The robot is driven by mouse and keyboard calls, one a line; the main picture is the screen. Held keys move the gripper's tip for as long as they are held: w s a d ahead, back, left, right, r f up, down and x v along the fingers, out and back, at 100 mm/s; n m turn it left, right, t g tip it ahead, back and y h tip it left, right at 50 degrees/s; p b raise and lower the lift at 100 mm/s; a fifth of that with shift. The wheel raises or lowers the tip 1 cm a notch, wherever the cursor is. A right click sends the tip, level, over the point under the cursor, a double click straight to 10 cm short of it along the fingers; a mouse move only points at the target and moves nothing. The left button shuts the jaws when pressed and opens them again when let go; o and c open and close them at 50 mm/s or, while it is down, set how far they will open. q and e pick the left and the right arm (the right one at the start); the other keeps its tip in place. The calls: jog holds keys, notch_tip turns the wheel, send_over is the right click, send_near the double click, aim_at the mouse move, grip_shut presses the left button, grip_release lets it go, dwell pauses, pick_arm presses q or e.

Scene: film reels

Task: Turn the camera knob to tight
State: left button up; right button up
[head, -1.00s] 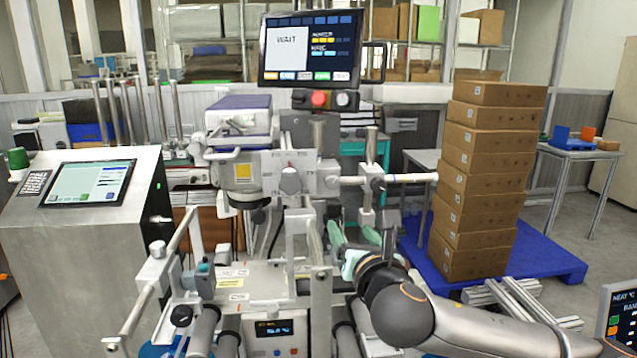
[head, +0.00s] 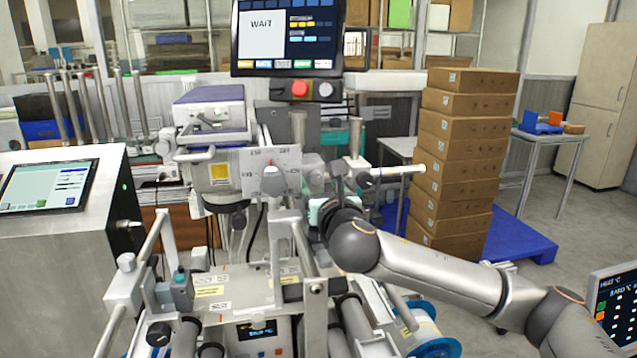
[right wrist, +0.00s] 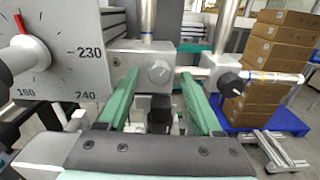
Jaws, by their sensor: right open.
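A silver round knob (right wrist: 160,73) sits on a grey clamp block (right wrist: 125,57) in the right wrist view. I see no readable tight mark, and cannot tell if this is the camera knob. A black knob (right wrist: 230,85) on a horizontal metal rod is to its right; it also shows in the head view (head: 366,181). My right gripper (right wrist: 158,80) is open and empty, its green fingers pointing at the block on either side of the silver knob, seemingly short of it. In the head view the right gripper (head: 326,187) partly hides the block. My left gripper is out of view.
A dial plate (head: 287,159) with a pointer knob (head: 270,178) stands left of the gripper. A screen (head: 287,35) reading WAIT hangs above. Stacked boxes (head: 461,160) stand on a blue pallet (head: 530,245) at right. Rails and rollers fill the lower front.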

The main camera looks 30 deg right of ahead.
jog(key=shift+w+d, duration=0.1)
jog(key=shift+w, duration=0.3)
jog(key=shift+c, duration=0.3)
grip_shut()
